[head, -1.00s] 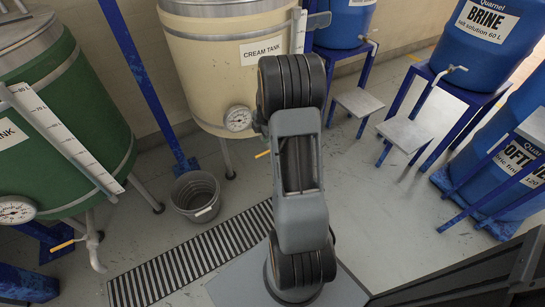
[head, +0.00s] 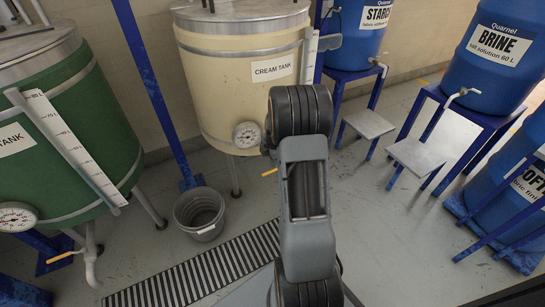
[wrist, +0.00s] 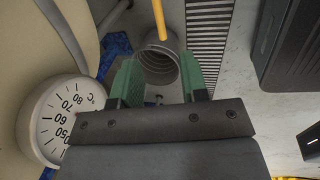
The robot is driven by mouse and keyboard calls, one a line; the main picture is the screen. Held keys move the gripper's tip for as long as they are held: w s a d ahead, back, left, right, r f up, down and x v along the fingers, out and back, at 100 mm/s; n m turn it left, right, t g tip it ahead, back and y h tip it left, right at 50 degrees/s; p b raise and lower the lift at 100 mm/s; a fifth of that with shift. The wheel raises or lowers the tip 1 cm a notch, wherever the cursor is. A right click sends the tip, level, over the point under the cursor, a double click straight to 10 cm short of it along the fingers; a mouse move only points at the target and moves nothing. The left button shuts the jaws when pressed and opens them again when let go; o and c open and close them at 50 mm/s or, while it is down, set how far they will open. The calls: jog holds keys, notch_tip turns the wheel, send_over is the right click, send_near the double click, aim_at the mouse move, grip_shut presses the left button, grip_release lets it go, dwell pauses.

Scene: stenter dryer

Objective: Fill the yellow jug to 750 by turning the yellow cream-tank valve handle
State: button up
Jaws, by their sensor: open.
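The cream tank (head: 235,95) stands at the back centre in the head view, with a round dial gauge (head: 247,135) low on its front. The yellow valve handle (head: 282,175) shows as a short bit beside my arm in the head view, and as a yellow bar (wrist: 158,18) at the top of the wrist view. My gripper (wrist: 160,80) is open and empty in the wrist view, its green fingers apart, with the handle beyond them. My arm hides the gripper and most of the valve in the head view. No yellow jug is visible.
A grey bucket (head: 200,213) stands on the floor beside a striped floor grate (head: 205,272). The green tank (head: 65,120) is at left. Blue drums, such as the brine drum (head: 490,55), stand at right. The floor between the arm and drums is clear.

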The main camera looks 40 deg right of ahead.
aim_at(270, 172)
jog(key=shift+w+d+f+b, duration=0.1)
jog(key=shift+w+f+b, duration=0.25)
jog(key=shift+f+b, duration=1.05)
jog(key=shift+w+f+b, duration=0.3)
jog(key=shift+f+b, duration=0.6)
jog(key=shift+f, duration=0.95)
jog(key=shift+w+d+f+b, duration=0.1)
jog(key=shift+w+f+b, duration=0.25)
jog(key=shift+f+b, duration=1.05)
jog(key=shift+f, duration=0.2)
jog(key=shift+c, duration=0.2)
grip_shut()
